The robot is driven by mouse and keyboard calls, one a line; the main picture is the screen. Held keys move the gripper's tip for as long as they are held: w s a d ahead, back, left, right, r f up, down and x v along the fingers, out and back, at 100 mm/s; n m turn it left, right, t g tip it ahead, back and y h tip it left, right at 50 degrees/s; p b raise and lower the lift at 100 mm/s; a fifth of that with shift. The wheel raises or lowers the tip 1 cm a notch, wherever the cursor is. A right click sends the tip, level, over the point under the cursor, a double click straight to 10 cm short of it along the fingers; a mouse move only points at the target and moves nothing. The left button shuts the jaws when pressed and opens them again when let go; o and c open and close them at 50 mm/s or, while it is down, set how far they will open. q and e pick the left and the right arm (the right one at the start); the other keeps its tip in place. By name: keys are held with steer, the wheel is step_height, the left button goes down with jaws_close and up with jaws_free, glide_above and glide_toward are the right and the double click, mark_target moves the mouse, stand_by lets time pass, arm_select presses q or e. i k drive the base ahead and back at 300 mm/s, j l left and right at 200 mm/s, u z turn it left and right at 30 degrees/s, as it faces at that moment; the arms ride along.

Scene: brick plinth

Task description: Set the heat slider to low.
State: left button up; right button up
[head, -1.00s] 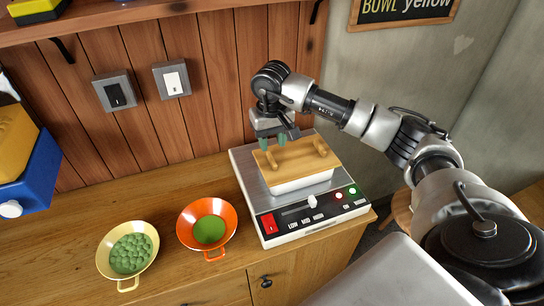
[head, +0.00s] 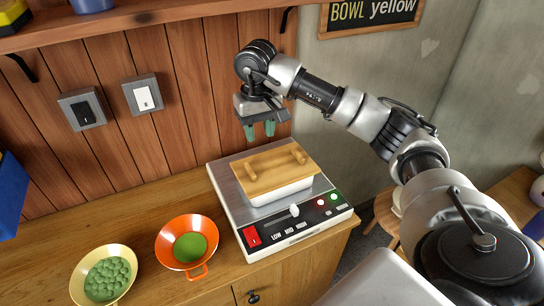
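The heat slider (head: 294,210) is a white knob on the dark front panel of a silver hot plate (head: 228,190). It stands above the LOW, MID and HI labels, nearer the MID and HI side, with dark track to its left. I cannot tell its exact setting. My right gripper (head: 260,131) is in the air behind and above the hot plate, pointing down. Its two green fingertips are apart with nothing between them. It is well away from the slider. My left gripper is not in view.
A white dish (head: 283,194) with a wooden lid (head: 262,176) sits on the hot plate. A red switch (head: 252,236) and small lights are on the panel. An orange pan (head: 164,253) and a yellow bowl (head: 79,286) stand left. Wall switches (head: 83,110) are behind.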

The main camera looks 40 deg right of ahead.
mark_target(294, 210)
steer(key=z, duration=1.15)
